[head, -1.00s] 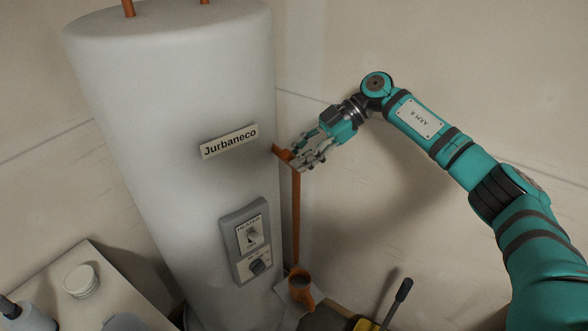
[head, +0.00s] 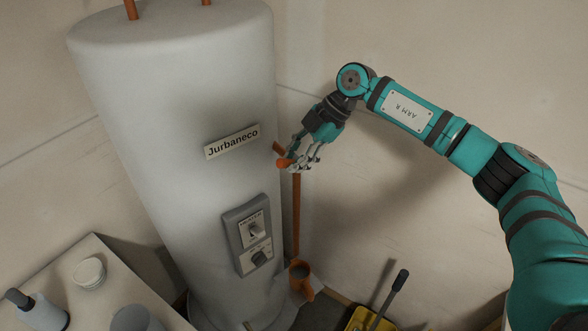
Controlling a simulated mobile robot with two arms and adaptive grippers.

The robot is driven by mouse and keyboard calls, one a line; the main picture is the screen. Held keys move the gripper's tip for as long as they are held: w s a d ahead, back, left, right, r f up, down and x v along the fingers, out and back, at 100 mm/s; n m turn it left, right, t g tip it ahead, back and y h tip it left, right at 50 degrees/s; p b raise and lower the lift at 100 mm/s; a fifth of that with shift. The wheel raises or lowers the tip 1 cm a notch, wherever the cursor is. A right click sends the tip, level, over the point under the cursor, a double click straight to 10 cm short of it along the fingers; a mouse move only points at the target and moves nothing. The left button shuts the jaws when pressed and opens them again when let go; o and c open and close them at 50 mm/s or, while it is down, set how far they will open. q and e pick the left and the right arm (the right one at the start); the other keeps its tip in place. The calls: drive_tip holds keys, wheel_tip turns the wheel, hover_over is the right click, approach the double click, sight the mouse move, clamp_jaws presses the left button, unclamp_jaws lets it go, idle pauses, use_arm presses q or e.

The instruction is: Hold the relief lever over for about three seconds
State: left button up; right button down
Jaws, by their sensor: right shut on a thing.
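The tall pale water heater (head: 170,150) with the Jurbaneco label (head: 232,142) stands left of centre. At its right side an orange-brown stub (head: 277,148) sits above a vertical copper pipe (head: 297,215). My right gripper (head: 294,164) comes in from the right and points down beside the tank. It is shut on the orange relief lever (head: 283,163), whose end shows at the left of the fingers. The fingers hide the rest of the lever and part of the valve. My left gripper is not in view.
A heater panel (head: 232,229) with a switch and knob is on the tank. A yellow dustpan-like thing (head: 362,318) with a dark handle is at lower right. A side table (head: 60,272) holds a white jar (head: 89,272) and bottle (head: 42,312).

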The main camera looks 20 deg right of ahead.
drive_tip(key=shift+s+a+f+t+h, duration=0.1)
drive_tip(key=shift+a+f+t+h, duration=0.1)
drive_tip(key=shift+h, duration=0.4)
drive_tip(key=shift+s+a+f+t+h, duration=0.1)
drive_tip(key=shift+t+h, duration=0.1)
drive_tip(key=shift+h, duration=0.4)
drive_tip(key=shift+a+f+h, duration=0.1)
drive_tip(key=shift+a+h, duration=0.05)
drive_tip(key=shift+h, duration=0.25)
drive_tip(key=shift+a+f+n+t+h+b, duration=0.1)
drive_tip(key=shift+f+n+t+h+b, duration=0.1)
drive_tip(key=shift+n+t+h+b, duration=0.15)
drive_tip(key=shift+h, duration=0.35)
